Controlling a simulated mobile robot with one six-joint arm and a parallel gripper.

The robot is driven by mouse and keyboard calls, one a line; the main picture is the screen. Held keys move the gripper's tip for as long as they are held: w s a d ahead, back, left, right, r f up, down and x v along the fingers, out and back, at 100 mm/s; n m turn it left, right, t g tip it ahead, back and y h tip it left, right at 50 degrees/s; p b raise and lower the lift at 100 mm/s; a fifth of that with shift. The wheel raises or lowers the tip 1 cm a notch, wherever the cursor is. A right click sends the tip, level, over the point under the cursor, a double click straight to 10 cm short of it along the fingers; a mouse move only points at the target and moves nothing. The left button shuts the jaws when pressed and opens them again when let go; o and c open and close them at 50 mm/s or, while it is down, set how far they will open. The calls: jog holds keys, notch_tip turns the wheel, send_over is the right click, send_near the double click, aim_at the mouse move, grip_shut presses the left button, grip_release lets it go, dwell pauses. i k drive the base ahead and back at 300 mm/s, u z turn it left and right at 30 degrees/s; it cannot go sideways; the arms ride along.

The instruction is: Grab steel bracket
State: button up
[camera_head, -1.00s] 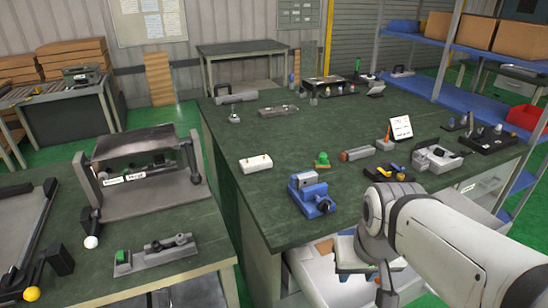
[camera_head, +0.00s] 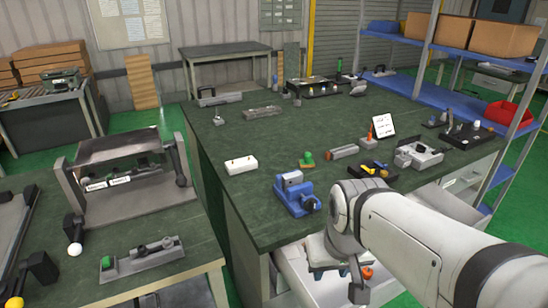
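I cannot single out the steel bracket with certainty. A grey metal block-shaped part (camera_head: 418,155) sits near the right front of the large green-topped bench (camera_head: 235,205), and a flat grey metal part (camera_head: 263,112) lies toward its back. My gripper (camera_head: 340,280) hangs in front of the bench's front edge, over an open white drawer (camera_head: 292,282). The wrist hides part of the gripper, so its opening is unclear. A small orange-red thing (camera_head: 366,272) shows beside the fingers; I cannot tell whether they touch it.
A blue vise (camera_head: 296,195) stands at the bench's front edge, close left of my wrist. A white block (camera_head: 240,164), a green-topped piece (camera_head: 306,159) and a white sign (camera_head: 383,125) stand behind. A second workbench (camera_head: 150,225) is at left.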

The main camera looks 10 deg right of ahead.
aim_at(291, 179)
jog(key=z, duration=2.25)
jog(key=k, duration=1.3)
jog(key=u, duration=1.75)
jog(key=i, duration=1)
jog(key=u, duration=0.05)
